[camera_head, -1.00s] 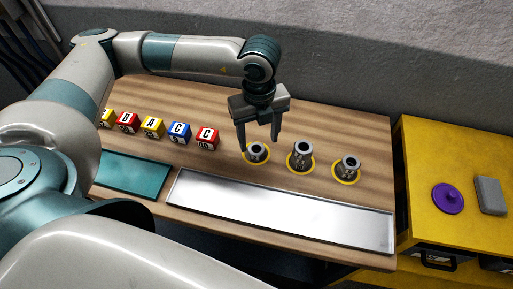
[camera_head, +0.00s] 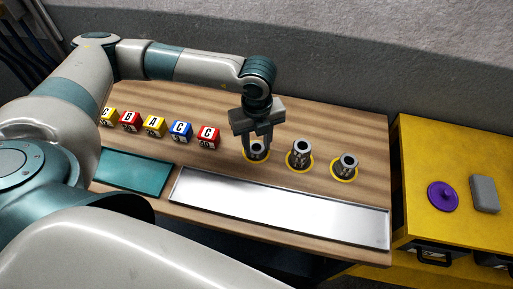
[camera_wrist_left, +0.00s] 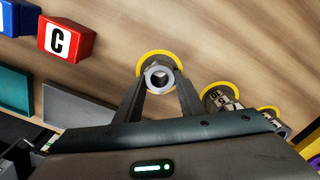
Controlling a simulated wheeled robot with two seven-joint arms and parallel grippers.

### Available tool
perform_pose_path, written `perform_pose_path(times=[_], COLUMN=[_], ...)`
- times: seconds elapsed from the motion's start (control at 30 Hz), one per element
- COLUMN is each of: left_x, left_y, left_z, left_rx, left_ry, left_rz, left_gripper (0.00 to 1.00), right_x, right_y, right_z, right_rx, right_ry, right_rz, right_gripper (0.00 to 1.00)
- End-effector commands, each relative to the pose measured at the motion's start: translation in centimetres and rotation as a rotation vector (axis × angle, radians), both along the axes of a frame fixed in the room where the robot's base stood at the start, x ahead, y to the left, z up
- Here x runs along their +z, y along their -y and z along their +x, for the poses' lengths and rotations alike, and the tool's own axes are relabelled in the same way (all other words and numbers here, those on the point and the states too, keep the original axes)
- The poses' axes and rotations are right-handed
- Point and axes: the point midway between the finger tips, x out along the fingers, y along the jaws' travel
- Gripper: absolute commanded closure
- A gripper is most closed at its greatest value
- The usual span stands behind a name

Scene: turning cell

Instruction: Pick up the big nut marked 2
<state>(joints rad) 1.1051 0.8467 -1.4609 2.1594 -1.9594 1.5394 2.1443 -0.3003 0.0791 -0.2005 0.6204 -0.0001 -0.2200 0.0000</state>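Three grey metal nuts stand upright in yellow rings on the wooden table: a left one (camera_head: 257,150), a middle one (camera_head: 301,150) and a right one (camera_head: 347,165). In the left wrist view the nut's open bore (camera_wrist_left: 158,77) shows between the fingertips (camera_wrist_left: 160,85). Whether the fingers touch it is unclear. My right gripper is out of view.
A row of lettered cubes (camera_head: 181,132) stands to the left. A teal tray (camera_head: 130,172) and a long silver tray (camera_head: 280,207) lie along the front. A yellow cabinet (camera_head: 440,150) at the right holds a purple disc (camera_head: 443,195) and a grey block (camera_head: 485,194).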

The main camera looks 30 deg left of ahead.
Motion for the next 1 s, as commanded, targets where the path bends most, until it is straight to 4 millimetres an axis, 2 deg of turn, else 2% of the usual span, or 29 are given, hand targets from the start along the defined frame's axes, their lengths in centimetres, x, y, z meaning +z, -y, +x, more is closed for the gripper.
perform_pose_path(times=[0.03, 0.07, 0.47, 0.57, 0.77, 1.0], left_x=[0.0, 0.0, 0.4, 1.1, 3.8, 6.4], left_y=[0.0, 0.0, 0.0, 0.0, 0.1, 4.7], left_z=[0.0, 0.0, 0.1, 0.1, 0.1, -0.2], left_rx=[0.000, 0.000, 0.000, 0.000, -0.002, -0.007], left_ry=[0.000, 0.000, 0.002, 0.001, 0.006, 0.004], left_rz=[0.000, 0.000, -0.001, -0.001, -0.001, -0.004], left_gripper=[0.88, 0.92, 0.92, 0.92, 0.92, 0.92], right_x=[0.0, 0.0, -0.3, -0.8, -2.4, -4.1], right_y=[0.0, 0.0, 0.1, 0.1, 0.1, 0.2], right_z=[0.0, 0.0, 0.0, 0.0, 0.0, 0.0], right_rx=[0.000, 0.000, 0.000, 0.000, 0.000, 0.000], right_ry=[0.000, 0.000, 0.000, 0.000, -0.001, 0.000], right_rz=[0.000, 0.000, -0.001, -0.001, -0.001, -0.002], right_gripper=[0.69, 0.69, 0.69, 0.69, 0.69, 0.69])
